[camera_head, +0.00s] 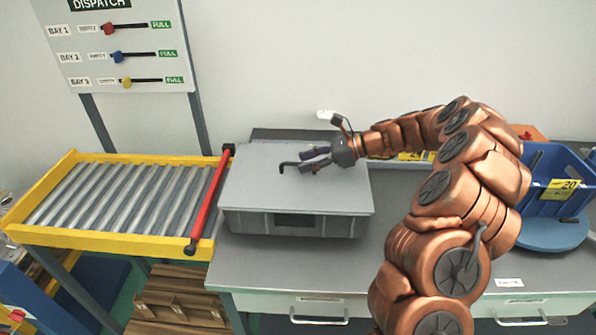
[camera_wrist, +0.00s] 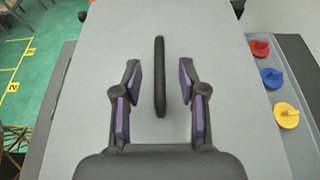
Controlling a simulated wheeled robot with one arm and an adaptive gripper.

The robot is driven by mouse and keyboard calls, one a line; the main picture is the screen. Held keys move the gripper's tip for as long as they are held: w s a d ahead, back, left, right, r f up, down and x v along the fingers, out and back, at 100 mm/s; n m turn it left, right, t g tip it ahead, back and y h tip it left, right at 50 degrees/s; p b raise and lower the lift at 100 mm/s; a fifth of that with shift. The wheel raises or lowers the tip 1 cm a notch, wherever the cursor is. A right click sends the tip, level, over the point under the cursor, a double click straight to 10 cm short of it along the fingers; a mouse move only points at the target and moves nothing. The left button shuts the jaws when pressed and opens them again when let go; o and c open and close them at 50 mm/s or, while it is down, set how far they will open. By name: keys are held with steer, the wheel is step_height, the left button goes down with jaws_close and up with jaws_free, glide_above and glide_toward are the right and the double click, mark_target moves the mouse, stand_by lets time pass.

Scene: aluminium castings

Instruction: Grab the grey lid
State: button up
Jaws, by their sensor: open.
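The grey lid (camera_head: 250,195) lies flat on top of a grey crate (camera_head: 340,226) on the workbench. A dark bar handle sits on the lid; its end (camera_head: 284,168) shows in the head view just left of my gripper (camera_head: 300,162). In the wrist view the lid (camera_wrist: 215,60) fills the middle, and the handle (camera_wrist: 160,75) stands between the two purple-padded fingers of my gripper (camera_wrist: 160,82). The fingers are apart, with a gap on each side of the handle. How high the fingertips are above the lid is hard to tell.
A yellow-framed roller conveyor (camera_head: 120,195) with a red bar (camera_head: 208,200) adjoins the bench (camera_head: 400,268) on the left. A blue bin (camera_head: 545,190) stands on a blue round base (camera_head: 545,233) at the right. Red, blue and yellow pieces (camera_wrist: 272,78) lie beside the crate.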

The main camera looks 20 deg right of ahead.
steer(key=shift+x, duration=0.95)
jaws_close()
